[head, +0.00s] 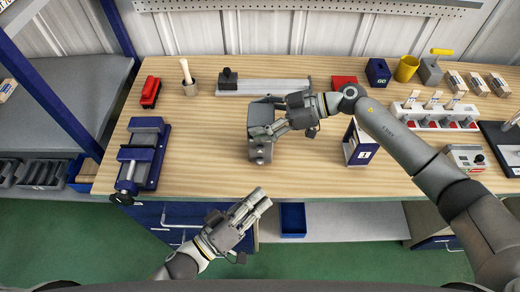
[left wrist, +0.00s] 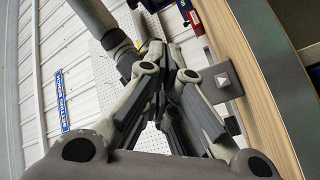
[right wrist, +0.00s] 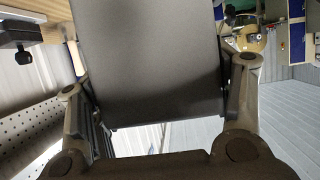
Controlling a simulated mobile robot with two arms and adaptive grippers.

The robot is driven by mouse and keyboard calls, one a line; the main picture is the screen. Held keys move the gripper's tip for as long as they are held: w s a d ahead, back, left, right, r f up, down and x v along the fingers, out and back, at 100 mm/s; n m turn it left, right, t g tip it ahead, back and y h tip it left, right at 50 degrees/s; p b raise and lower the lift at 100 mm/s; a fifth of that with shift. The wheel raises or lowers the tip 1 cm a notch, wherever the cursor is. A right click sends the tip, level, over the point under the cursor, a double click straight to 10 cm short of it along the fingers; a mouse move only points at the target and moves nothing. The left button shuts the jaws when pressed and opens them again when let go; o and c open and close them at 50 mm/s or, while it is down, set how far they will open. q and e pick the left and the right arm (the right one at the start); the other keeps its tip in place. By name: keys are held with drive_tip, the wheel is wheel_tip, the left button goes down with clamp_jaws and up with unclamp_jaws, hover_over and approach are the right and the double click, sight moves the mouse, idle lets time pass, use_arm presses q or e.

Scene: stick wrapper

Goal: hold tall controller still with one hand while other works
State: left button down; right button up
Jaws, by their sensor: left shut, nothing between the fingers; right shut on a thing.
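The tall controller is a grey box (head: 260,119) standing upright near the middle of the wooden bench, with small knobs low on its front. My right gripper (head: 275,116) is shut on it from the right side. In the right wrist view the controller (right wrist: 150,60) fills the space between the two fingers. My left gripper (head: 262,199) is shut and empty, in front of the bench edge and below the controller in the head view.
A blue vise (head: 144,155) stands at the left of the bench. A grey rail (head: 262,86) lies behind the controller. A blue box with a white card (head: 361,145) stands to the right, near my right forearm. The bench front left of the controller is clear.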

use_arm(q)
drive_tip(key=shift+w+d, duration=0.2)
drive_tip(key=shift+w, duration=4.2)
drive_tip(key=shift+w, duration=0.15)
drive_tip(key=shift+w, duration=0.25)
drive_tip(key=shift+w, duration=0.5)
drive_tip(key=shift+s, duration=0.95)
drive_tip(key=shift+s+a, duration=0.1)
drive_tip(key=shift+s, duration=2.4)
